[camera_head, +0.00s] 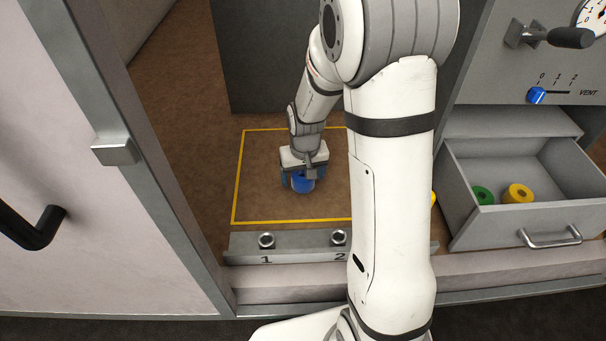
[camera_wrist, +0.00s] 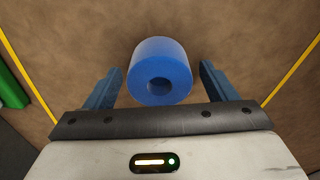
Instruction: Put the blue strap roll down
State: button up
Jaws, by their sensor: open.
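The blue strap roll (camera_wrist: 160,66) lies in the wrist view between my gripper's two blue fingers, with its round hole facing the camera. A gap shows on each side between the roll and the fingers. My gripper (camera_wrist: 160,88) is open. In the head view the blue roll (camera_head: 303,184) is at my gripper (camera_head: 302,178), inside the yellow outline on the brown floor surface. The roll seems to rest on that surface. Part of it is hidden by my gripper in the head view.
An open grey drawer (camera_head: 560,219) at right holds a green roll (camera_head: 483,195) and a yellow roll (camera_head: 518,193). A metal rail (camera_head: 300,248) with numbered sockets runs along the front. My arm hides the middle. The outlined area's left part (camera_head: 262,180) is clear.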

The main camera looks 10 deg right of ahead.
notch_tip(320, 180, up, 11)
jog(key=s+p, duration=0.1)
jog(key=p, duration=0.2)
jog(key=s+r, duration=0.3)
jog(key=s, duration=0.6)
jog(key=s+r, duration=0.4)
jog(key=s, duration=0.5)
jog(key=shift+s+d, duration=0.15)
jog(key=shift+d, duration=0.2)
